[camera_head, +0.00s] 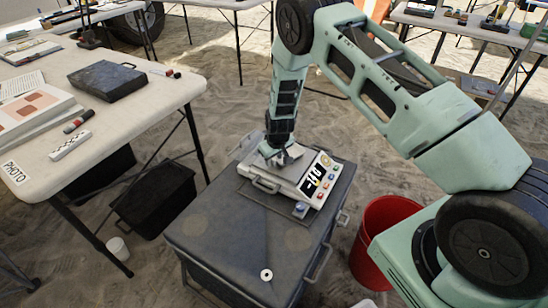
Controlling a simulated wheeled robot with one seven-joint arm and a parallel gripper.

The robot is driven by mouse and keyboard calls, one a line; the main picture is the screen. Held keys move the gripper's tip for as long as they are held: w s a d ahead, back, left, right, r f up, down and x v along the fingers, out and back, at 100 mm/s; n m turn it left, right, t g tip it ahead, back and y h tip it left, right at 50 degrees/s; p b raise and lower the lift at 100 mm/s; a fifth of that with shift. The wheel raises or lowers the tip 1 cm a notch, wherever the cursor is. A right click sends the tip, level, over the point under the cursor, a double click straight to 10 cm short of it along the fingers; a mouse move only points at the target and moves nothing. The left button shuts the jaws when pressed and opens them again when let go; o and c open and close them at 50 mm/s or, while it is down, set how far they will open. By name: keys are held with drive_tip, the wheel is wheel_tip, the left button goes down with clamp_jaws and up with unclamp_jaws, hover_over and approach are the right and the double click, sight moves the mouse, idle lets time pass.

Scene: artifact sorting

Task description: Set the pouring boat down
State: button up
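My gripper (282,158) points down over the pan of a white scale (290,178) with a lit display and coloured buttons. The scale stands on a dark grey case (215,235). Small grey shapes show at my fingertips, touching or just above the pan. I cannot tell fingers from a held object there. I cannot make out the pouring boat clearly; it may be hidden at the gripper. Whether the fingers are open or shut does not show.
A small white ring (266,275) lies near the case's front edge. A small metal piece with a blue top (300,209) sits beside the scale. A red bucket (384,235) stands to the right. A white table (130,110) is at left. The case's front left is clear.

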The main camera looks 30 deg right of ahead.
drive_tip(key=shift+r, duration=0.15)
drive_tip(key=d+p+v, duration=0.1)
drive_tip(key=v, duration=1.1)
drive_tip(key=s+a+r+n+g+y, duration=0.2)
drive_tip(key=s+a+r+y, duration=0.1)
drive_tip(key=s+a+r, duration=1.3)
drive_tip(key=s+r+n+h, duration=0.1)
drive_tip(key=s+r, duration=0.2)
drive_tip(key=s, duration=0.7)
drive_tip(key=s+a+r+n+g, duration=0.1)
drive_tip(key=s+r+n, duration=0.1)
drive_tip(key=s, duration=0.8)
drive_tip(key=shift+s+r+h, duration=0.25)
drive_tip(key=shift+r+h, duration=0.15)
drive_tip(key=shift+r, duration=0.2)
drive_tip(key=shift+a, duration=0.1)
